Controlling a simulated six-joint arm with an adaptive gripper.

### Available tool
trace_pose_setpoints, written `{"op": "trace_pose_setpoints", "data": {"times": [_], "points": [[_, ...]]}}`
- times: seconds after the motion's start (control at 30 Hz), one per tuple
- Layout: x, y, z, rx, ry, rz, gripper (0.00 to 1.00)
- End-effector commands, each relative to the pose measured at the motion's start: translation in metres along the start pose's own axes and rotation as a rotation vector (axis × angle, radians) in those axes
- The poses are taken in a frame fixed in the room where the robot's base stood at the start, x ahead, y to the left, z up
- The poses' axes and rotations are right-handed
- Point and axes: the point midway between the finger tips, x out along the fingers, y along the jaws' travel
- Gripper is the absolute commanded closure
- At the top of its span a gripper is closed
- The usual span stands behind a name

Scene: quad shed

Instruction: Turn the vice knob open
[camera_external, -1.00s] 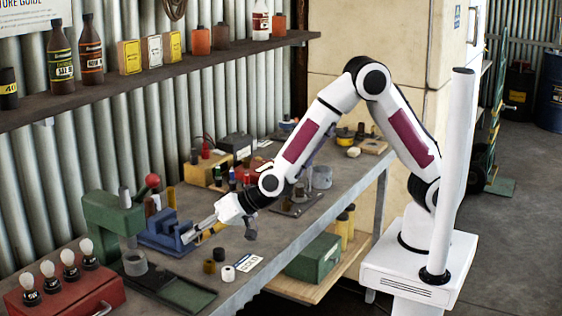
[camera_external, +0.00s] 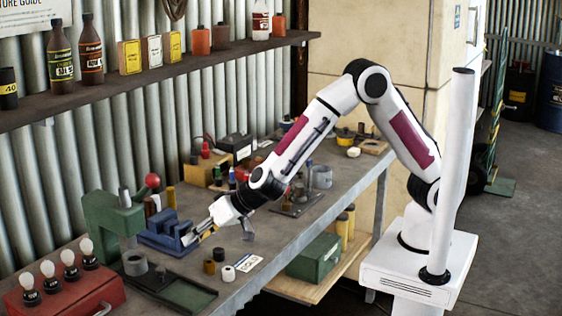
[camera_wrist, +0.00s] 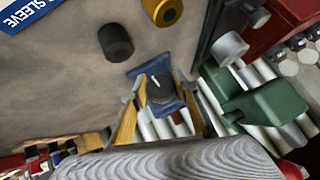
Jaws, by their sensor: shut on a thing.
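The blue vice (camera_external: 162,231) stands on the workbench beside the green press. In the wrist view, part of the blue vice (camera_wrist: 148,68) shows around its dark round knob (camera_wrist: 160,92), which has a pale mark on its face. My gripper (camera_external: 193,236) reaches down to the vice's right side in the external view. In the wrist view, my gripper (camera_wrist: 158,97) has one finger on each side of the knob and is shut on it. In the external view the fingers hide the knob.
A green press (camera_external: 113,220) stands left of the vice, with a red bulb box (camera_external: 75,292) in front. Small cylinders, one a white roll (camera_external: 228,273), and a label card (camera_external: 249,263) lie near the bench's front edge. Tools crowd the back.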

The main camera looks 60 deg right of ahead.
Motion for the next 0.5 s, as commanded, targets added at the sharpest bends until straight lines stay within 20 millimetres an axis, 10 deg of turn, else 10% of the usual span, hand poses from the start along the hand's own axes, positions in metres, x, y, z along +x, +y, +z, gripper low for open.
{"op": "trace_pose_setpoints", "data": {"times": [0.5], "points": [[0.0003, -0.0003, -0.0003, -0.083, 0.001, 0.083, 0.92]]}}
